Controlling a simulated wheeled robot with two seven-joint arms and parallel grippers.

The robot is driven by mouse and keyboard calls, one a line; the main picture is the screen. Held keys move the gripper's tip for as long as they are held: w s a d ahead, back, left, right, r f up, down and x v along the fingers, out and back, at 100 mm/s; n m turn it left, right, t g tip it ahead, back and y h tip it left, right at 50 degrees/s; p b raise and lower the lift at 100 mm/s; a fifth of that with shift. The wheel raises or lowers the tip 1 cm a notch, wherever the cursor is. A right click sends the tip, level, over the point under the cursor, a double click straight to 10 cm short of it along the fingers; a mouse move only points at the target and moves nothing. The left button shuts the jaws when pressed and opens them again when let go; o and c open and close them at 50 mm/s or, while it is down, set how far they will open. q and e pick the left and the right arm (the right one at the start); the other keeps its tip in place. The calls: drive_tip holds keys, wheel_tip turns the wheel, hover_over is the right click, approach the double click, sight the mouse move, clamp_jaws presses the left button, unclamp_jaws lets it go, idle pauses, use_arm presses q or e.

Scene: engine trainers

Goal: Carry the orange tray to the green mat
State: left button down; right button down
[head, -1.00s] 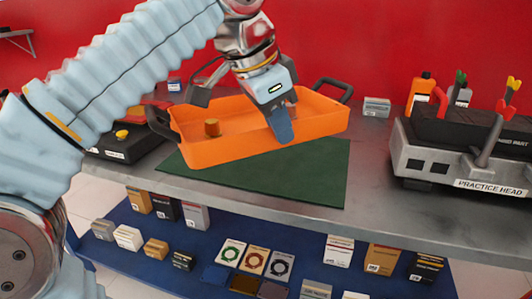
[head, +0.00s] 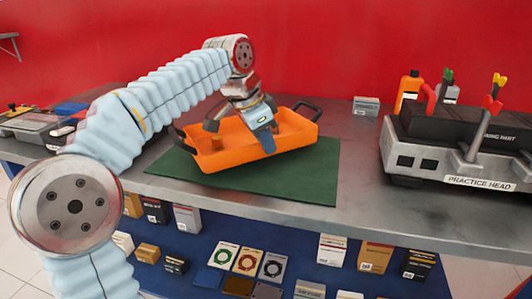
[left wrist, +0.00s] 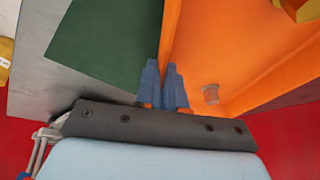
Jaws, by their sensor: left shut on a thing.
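The orange tray (head: 285,147) has dark handles at its ends and a small brown cylinder (head: 217,143) inside. In the head view it appears over the green mat (head: 310,178), tilted a little; I cannot tell whether it touches the mat. My left gripper (head: 265,140) is shut on the tray's near wall, one finger outside it. In the left wrist view the fingers (left wrist: 162,88) meet at the tray wall (left wrist: 205,50), with the green mat (left wrist: 105,40) beside it. My right gripper is not in view.
The grey bench (head: 350,160) has free room right of the mat. A practice head (head: 455,150) stands at the right, with bottles (head: 409,88) and a small box (head: 366,106) behind. Boxed parts line the blue lower shelf (head: 220,228).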

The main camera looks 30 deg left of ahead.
use_arm(q)
drive_tip(key=shift+s+f, duration=0.1)
drive_tip(key=shift+f, duration=1.15)
drive_tip(key=shift+f+b, duration=0.2)
drive_tip(key=shift+b, duration=0.1)
drive_tip(key=c, duration=1.2)
unclamp_jaws()
drive_tip(key=shift+c, duration=0.2)
drive_tip(key=shift+r, duration=0.3)
drive_tip(key=p+v, duration=0.2)
drive_tip(key=v, duration=0.9)
drive_tip(key=shift+s+r+p, duration=0.25)
drive_tip(key=shift+r+p, duration=0.1)
drive_tip(key=shift+p, duration=0.05)
